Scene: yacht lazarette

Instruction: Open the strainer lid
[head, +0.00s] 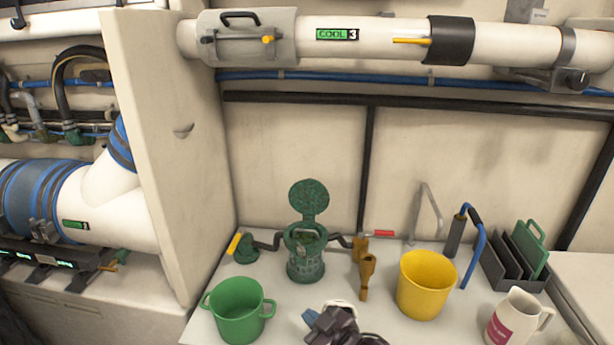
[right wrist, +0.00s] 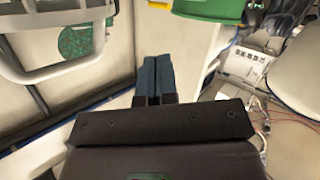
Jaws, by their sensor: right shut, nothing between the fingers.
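The green strainer (head: 306,262) stands on the white counter, with pipes joining it on both sides. Its round green lid (head: 309,198) stands upright above the back of the body, swung open, so the top opening shows. A green disc that looks like this lid (right wrist: 82,40) shows at the upper left in the right wrist view. My right gripper (head: 311,318) is low in the head view, in front of the strainer and apart from it. Its dark blue fingers (right wrist: 153,80) are together and empty in the right wrist view. My left gripper is not in view.
A green two-handled pot (head: 238,312) stands left of my right gripper. A yellow bucket (head: 426,285), a white jug (head: 513,318) and a dark rack (head: 510,265) stand to the right. A yellow-handled valve (head: 245,247) and a red-handled valve (head: 363,245) flank the strainer.

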